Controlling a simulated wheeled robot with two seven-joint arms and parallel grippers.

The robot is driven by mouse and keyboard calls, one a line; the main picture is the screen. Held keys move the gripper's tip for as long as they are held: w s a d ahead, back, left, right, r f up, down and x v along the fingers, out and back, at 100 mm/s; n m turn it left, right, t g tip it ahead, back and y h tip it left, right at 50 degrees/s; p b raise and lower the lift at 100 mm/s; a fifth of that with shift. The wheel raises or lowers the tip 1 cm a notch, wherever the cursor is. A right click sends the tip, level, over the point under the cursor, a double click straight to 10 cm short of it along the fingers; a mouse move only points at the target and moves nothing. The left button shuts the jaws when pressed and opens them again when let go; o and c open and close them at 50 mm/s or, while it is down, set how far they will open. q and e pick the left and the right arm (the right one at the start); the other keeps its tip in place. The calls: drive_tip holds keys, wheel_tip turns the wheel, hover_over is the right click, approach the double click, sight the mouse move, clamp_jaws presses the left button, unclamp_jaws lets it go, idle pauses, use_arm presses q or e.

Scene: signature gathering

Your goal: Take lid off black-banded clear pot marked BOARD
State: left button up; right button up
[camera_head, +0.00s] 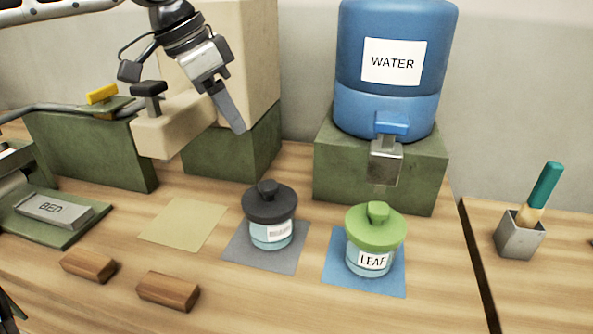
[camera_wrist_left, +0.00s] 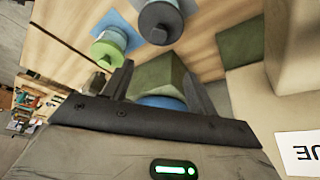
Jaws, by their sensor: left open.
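The clear pot (camera_head: 270,236) has a black lid (camera_head: 269,203) with a knob, seated on it. Its white label is too small to read. It stands upright on a dark grey mat (camera_head: 240,251). The black lid also shows at the top of the left wrist view (camera_wrist_left: 160,22). My left gripper (camera_head: 234,120) is open and empty, high above the table, up and to the left of the pot and apart from it. Its two fingers show in the left wrist view (camera_wrist_left: 160,88). My right gripper is not in view.
A green-lidded pot marked LEAF (camera_head: 372,240) stands close by on a blue mat (camera_head: 340,275). Behind is a blue WATER tank (camera_head: 350,105) on a green block (camera_head: 333,170). Two wooden blocks (camera_head: 168,290) lie at the front left. A yellowish mat (camera_head: 182,222) is empty.

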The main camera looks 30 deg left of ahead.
use_arm(q)
hover_over(268, 184)
drive_tip(key=s+a, duration=0.2)
wheel_tip(268, 184, down, 9)
drive_tip(key=shift+x, duration=3.05)
drive_tip(key=shift+s+d, duration=0.15)
drive_tip(key=c, duration=1.1)
drive_tip(key=shift+o, duration=0.2)
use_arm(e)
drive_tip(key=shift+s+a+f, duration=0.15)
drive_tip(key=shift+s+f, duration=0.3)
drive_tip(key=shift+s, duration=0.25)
